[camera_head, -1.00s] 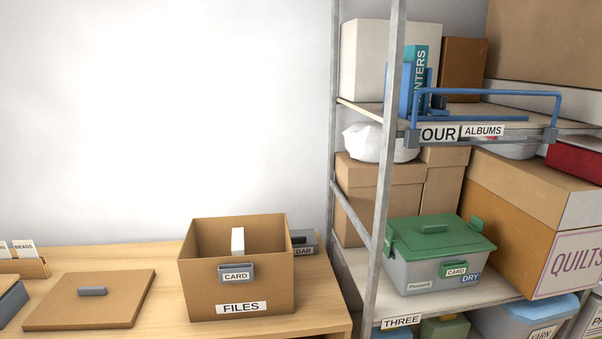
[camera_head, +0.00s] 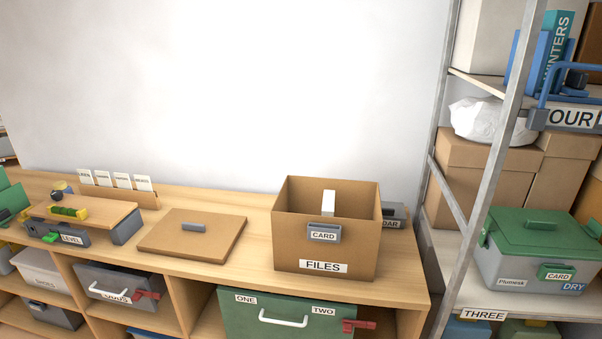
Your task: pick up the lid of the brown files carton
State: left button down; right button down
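The brown files carton (camera_head: 300,240) stands open on the wooden bench top, with a FILES label and a grey CARD holder on its front. A white upright piece (camera_head: 328,203) shows inside it. Its flat brown lid (camera_head: 222,241) lies on the bench to the left of the carton, apart from it. The lid has a small grey handle (camera_head: 193,228) on top. Neither of my grippers is in view.
Left of the lid is a grey and wooden box labelled LEVEL (camera_head: 125,229), with a card rack (camera_head: 117,193) behind. A grey box (camera_head: 393,215) sits behind the carton. A metal shelf post (camera_head: 490,175) rises at right. Drawers and bins fill the space below the bench.

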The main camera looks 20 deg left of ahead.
aim_at(201, 236)
jog(key=u, duration=1.25)
